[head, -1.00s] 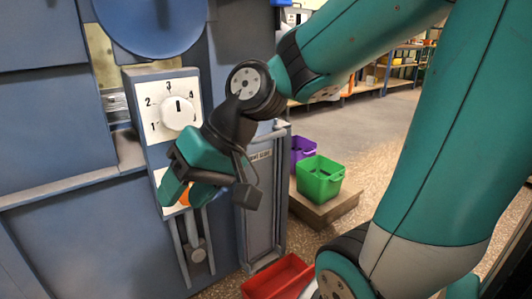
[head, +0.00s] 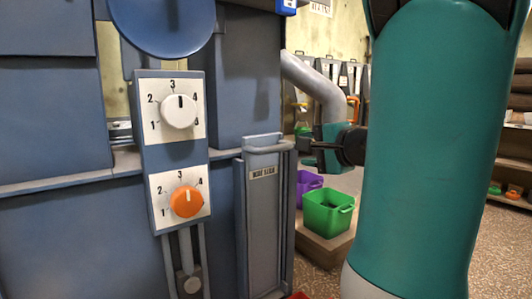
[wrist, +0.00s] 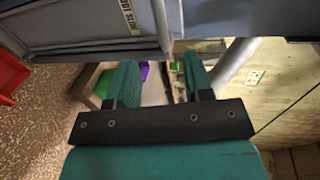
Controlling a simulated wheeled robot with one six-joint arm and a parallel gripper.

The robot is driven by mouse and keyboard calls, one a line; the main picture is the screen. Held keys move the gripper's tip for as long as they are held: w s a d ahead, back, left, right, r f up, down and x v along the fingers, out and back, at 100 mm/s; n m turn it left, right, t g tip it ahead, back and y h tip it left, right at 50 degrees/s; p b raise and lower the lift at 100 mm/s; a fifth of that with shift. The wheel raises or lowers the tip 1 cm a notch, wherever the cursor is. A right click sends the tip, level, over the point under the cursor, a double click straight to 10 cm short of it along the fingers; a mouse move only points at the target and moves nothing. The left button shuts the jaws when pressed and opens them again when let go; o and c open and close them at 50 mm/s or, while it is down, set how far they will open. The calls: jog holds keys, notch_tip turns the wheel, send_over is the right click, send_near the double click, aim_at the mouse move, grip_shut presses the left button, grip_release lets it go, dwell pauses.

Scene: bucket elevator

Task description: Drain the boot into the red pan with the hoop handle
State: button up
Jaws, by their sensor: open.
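The boot slide (head: 263,215) is a tall blue-grey panel with a "BOOT SLIDE" label and a grey bar handle (head: 268,147) across its top. It stands upright in its frame. My gripper (head: 306,152) is open and empty, just right of the handle's right end; I cannot tell whether they touch. In the wrist view my gripper (wrist: 160,78) has its two teal fingers apart with nothing between them. The slide's labelled face (wrist: 118,12) is at the top there. The red pan (head: 297,296) shows only as a sliver at the bottom edge; its hoop handle is not visible. Part of a red container (wrist: 10,75) shows at the wrist view's left.
A white dial (head: 179,111) and an orange dial (head: 187,201) are on the column left of the slide. A green bin (head: 328,212) and a purple bin (head: 308,182) stand on a low platform to the right. A grey pipe (head: 318,85) rises behind.

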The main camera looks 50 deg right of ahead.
jog(key=p, duration=0.5)
send_near(272, 149)
jog(key=x, duration=0.4)
jog(key=shift+w+r, duration=0.25)
jog(key=shift+w, duration=0.1)
jog(key=p, duration=0.2)
jog(key=w+p, duration=0.1)
jog(key=p, duration=0.1)
jog(key=shift+w+d+f, duration=0.1)
jog(key=shift+w+d, duration=0.1)
jog(key=shift+d, duration=0.05)
jog(key=w+p, duration=0.1)
jog(key=p, duration=0.1)
jog(key=shift+f+p, duration=0.3)
jog(key=shift+p, duration=0.1)
jog(key=x, duration=0.5)
jog(key=shift+w+d+f, duration=0.1)
jog(key=shift+w+f, duration=0.15)
jog(key=shift+f, duration=0.1)
grip_shut()
jog(key=shift+r, duration=0.1)
